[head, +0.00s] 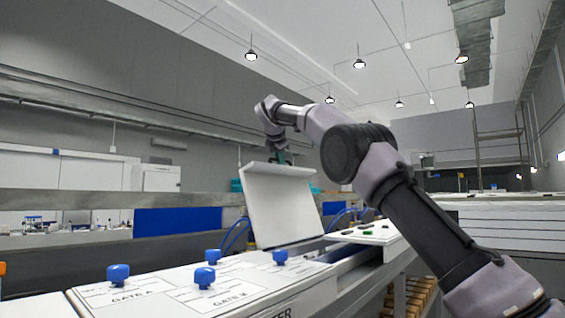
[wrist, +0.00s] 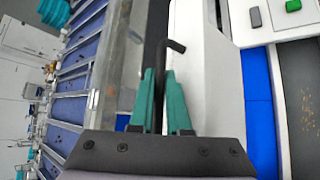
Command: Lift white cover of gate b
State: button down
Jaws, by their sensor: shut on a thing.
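The white cover (head: 280,205) stands raised and tilted steeply above the white bench in the head view. In the wrist view my gripper (wrist: 163,95) is shut on a dark bent handle (wrist: 174,46) beside a white panel (wrist: 200,70), which looks like the cover. Labels on the bench read GATE A (head: 130,298) and a second gate whose letter I cannot read clearly.
Several blue knobs (head: 118,273) stand on the white bench top (head: 160,290). A white panel with small buttons (head: 365,232) lies right of the cover. A grey rail (head: 80,200) runs behind. My arm crosses the right side.

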jog(key=c, duration=0.9)
grip_release()
jog(key=shift+f, duration=0.1)
jog(key=v, duration=1.1)
jog(key=shift+d, duration=0.1)
jog(key=shift+w, duration=0.1)
